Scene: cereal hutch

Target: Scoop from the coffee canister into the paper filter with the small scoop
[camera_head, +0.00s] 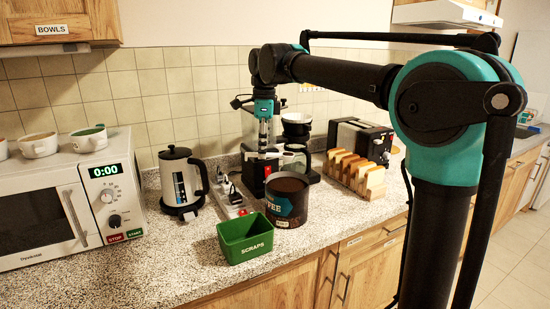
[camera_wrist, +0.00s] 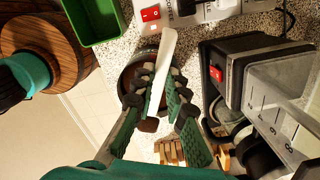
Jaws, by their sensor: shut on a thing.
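The coffee canister (camera_head: 278,211) is dark with a blue label and stands open near the counter's front edge; brown coffee fills it. In the wrist view its round mouth (camera_wrist: 130,72) lies behind the fingers. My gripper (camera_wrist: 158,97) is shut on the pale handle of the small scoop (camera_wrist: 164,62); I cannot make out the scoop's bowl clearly. In the head view my gripper (camera_head: 263,125) points down, above and slightly left of the canister, in front of the coffee maker (camera_head: 252,172). A white-rimmed cone (camera_head: 296,117) sits high on the maker; the paper filter cannot be told apart.
A green scraps bin (camera_head: 245,248) stands front left of the canister. A power strip (camera_head: 233,203) and a kettle (camera_head: 182,185) are to the left. A toast rack (camera_head: 355,175) and a toaster (camera_head: 360,138) stand to the right. The counter before the microwave is clear.

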